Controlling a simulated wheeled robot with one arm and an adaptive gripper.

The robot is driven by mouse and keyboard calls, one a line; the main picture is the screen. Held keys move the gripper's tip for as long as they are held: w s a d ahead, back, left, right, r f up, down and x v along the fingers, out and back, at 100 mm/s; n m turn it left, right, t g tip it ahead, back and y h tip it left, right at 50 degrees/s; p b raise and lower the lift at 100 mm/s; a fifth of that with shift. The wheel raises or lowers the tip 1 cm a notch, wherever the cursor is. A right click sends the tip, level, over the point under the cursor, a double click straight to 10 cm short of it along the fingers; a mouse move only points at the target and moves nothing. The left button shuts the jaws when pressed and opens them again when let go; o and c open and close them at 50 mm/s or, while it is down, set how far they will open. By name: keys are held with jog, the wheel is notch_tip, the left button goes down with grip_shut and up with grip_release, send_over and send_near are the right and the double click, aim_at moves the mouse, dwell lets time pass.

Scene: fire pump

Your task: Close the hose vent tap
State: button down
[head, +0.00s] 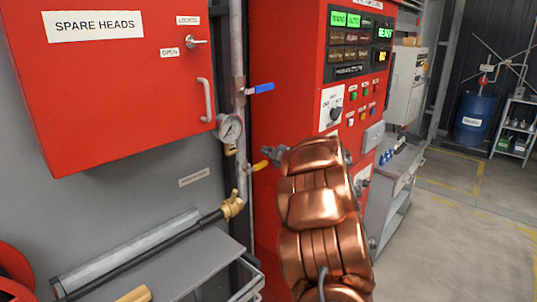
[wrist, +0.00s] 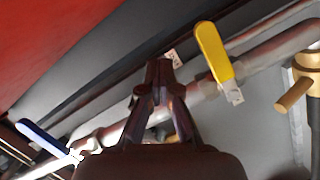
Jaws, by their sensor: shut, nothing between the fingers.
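A small tap with a yellow lever (head: 258,166) sits on the grey vertical pipe (head: 238,60), below the pressure gauge. The lever sticks out to the right, roughly across the pipe. It also shows in the wrist view (wrist: 212,52), right of my fingertips. My gripper (head: 268,153) is shut and empty, its tips just above and right of the lever in the head view. In the wrist view my gripper (wrist: 160,68) appears apart from the lever, with a gap between them. A small label (wrist: 175,58) near the tips is too blurred to read.
A blue lever (head: 260,88) sits higher on the same pipe, with a gauge (head: 230,128) between. A brass fitting (head: 232,206) with a black hose is below. The red cabinet (head: 120,90) is left; the red control panel (head: 345,90) is close behind my arm.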

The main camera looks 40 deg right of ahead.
jog(key=s+r+b, duration=0.2)
jog(key=s+r, duration=0.1)
jog(key=s, duration=0.6)
jog(key=shift+s+d+r+b, duration=0.15)
jog(key=shift+s+d+b, duration=0.15)
jog(key=shift+b, duration=0.1)
jog(key=a+r+m+g+h, duration=0.2)
jog(key=a+m+g+h, duration=0.3)
jog(key=m+h, duration=0.25)
jog(key=s+a+f+m+g+y, duration=0.25)
jog(key=s+a+f, duration=0.25)
jog(key=a, duration=0.3)
jog(key=s+a+f+m+g+y, duration=0.1)
jog(key=s+a+f+g, duration=0.2)
jog(key=s+a+f, duration=0.35)
jog(key=s+a+f+m+g+y, duration=0.1)
jog(key=s+a+f+g+y, duration=0.2)
jog(key=a, duration=0.7)
jog(key=s+a+f+g+y, duration=0.1)
jog(key=s+a+f+g, duration=0.1)
jog(key=s+a, duration=0.6)
jog(key=s+a+f+n+g+y, duration=0.1)
jog(key=s+a+f+g+y, duration=0.1)
jog(key=s+a, duration=0.7)
jog(key=shift+s+f+n+g, duration=0.3)
jog(key=shift+s+g, duration=0.05)
jog(key=shift+s, duration=0.5)
